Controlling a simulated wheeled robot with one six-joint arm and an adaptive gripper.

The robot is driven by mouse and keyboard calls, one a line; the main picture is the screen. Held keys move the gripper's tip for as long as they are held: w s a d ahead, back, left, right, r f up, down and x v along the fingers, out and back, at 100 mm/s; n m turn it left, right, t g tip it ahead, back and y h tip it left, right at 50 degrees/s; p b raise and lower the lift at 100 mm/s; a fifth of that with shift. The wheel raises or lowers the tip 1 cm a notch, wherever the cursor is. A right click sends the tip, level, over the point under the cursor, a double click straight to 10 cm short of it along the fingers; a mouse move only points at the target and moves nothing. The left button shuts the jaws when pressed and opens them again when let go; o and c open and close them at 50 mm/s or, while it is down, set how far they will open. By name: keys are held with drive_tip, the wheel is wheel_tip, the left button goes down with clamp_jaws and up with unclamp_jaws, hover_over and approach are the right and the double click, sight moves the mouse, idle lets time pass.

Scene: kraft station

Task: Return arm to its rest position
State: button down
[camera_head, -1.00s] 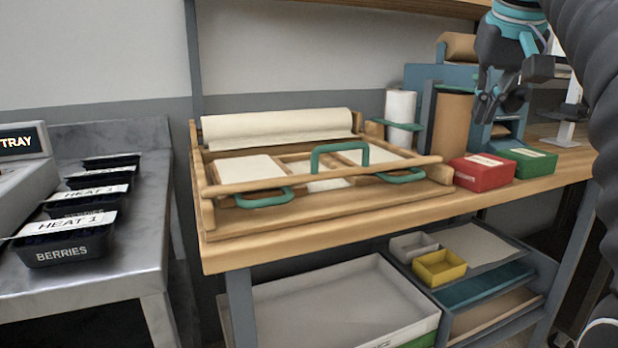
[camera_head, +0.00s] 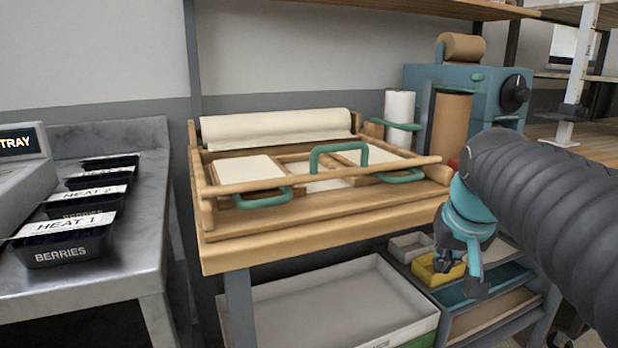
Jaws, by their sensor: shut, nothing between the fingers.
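My gripper (camera_head: 458,272) is at the lower right, in front of the shelf below the wooden bench. It hangs downward, with its fingers over the yellow bin in the picture, and it is shut and empty. My dark ribbed arm comes in from the right edge and hides the right part of the bench top. Only a sliver of a red box (camera_head: 453,164) shows beside the arm.
Below are a yellow bin (camera_head: 424,268) and a large white tray (camera_head: 330,305). Black berry trays (camera_head: 65,245) stand on the metal table at left.

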drive_tip(key=s+a+f+n, duration=0.1)
drive_tip(key=s+a+f, duration=0.2)
drive_tip(key=s+f, duration=0.3)
drive_tip(key=s+a+f, duration=0.3)
drive_tip(key=s+f, duration=0.3)
drive_tip(key=s, duration=0.2)
drive_tip(key=shift+f+n+y, duration=0.3)
drive_tip(key=shift+n+y, duration=0.1)
idle(0.4)
